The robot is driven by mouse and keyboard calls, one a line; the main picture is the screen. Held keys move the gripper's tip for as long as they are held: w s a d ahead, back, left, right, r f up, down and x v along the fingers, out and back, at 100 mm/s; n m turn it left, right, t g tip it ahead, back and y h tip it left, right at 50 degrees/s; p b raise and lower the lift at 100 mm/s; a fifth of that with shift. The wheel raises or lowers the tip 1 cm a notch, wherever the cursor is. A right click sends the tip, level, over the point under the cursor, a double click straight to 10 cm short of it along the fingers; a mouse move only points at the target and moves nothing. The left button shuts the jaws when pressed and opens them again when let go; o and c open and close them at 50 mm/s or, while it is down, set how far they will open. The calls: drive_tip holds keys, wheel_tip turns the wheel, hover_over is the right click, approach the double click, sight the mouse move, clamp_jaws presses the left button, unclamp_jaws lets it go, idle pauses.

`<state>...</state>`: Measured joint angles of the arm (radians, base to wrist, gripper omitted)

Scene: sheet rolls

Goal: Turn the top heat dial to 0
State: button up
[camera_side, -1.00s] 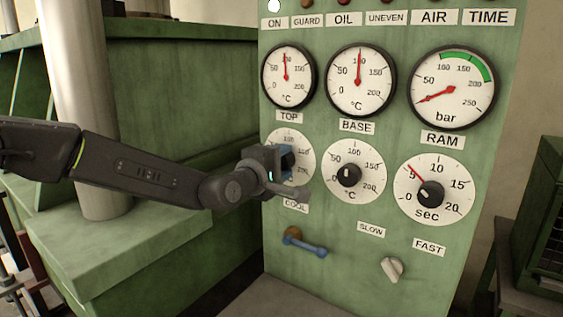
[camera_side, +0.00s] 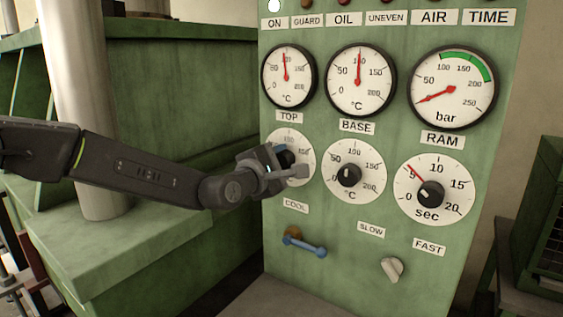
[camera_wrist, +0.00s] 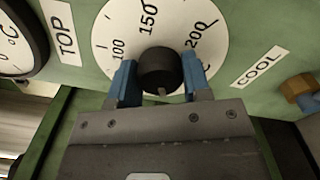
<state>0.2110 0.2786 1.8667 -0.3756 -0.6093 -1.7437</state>
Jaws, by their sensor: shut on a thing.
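The top heat dial is a white round face (camera_side: 290,139) below the TOP label on the green panel. Its black knob (camera_side: 286,159) is in the centre. My gripper (camera_side: 287,160) is at this dial, shut on the knob. In the wrist view, the blue fingers of my gripper (camera_wrist: 158,75) stand on either side of the black knob (camera_wrist: 160,68). A small pale mark shows on the knob's near edge. The 100, 150 and 200 marks show on the dial face (camera_wrist: 172,25). My gripper hides the 0 end, so I cannot tell the exact setting.
The base dial (camera_side: 370,185) is close on the right, with the seconds dial (camera_side: 455,185) beyond it. A blue-handled lever (camera_side: 305,245) sits below the COOL label. A pale switch (camera_side: 392,268) is lower right. Gauges line the panel above. Space before the panel is open.

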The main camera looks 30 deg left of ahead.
drive_tip(key=o, duration=0.9)
drive_tip(key=shift+o, duration=0.2)
drive_tip(key=s, duration=1.3)
drive_tip(key=shift+s, duration=0.4)
